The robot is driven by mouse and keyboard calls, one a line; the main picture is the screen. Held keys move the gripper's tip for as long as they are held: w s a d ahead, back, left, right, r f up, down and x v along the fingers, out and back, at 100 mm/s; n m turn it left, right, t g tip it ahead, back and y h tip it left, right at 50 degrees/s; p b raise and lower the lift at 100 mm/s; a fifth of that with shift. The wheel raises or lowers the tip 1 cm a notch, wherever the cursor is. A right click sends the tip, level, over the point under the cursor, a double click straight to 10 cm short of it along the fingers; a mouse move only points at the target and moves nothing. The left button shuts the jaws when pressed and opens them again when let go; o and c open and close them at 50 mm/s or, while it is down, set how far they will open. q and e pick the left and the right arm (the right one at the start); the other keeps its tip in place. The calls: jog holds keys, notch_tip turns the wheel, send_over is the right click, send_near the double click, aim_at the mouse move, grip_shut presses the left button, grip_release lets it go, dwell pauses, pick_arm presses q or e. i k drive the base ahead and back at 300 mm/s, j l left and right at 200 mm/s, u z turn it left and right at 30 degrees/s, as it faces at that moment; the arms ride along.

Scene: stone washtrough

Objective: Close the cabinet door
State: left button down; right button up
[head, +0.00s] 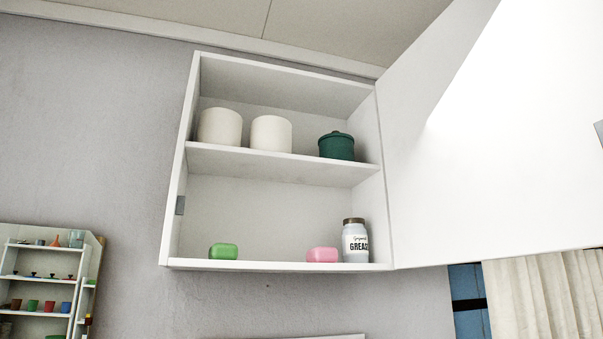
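The white wall cabinet (280,267) hangs open in the middle of the head view. Its white door (490,150) is hinged on the cabinet's right side and swung wide open to the right, running out of the picture at the top right. A small grey piece (599,132) shows on the door's inner face at the right edge. Neither my left nor my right gripper is in view.
On the upper shelf (280,166) stand two cream pots (220,127) (271,133) and a green lidded jar (336,146). A small shelf unit (40,285) stands lower left; a curtain (545,295) hangs lower right.

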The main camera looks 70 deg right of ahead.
aim_at(492, 148)
jog(key=k+l+z, duration=0.15)
jog(key=z, duration=0.25)
jog(key=k+l+z, duration=0.1)
jog(key=z, duration=0.3)
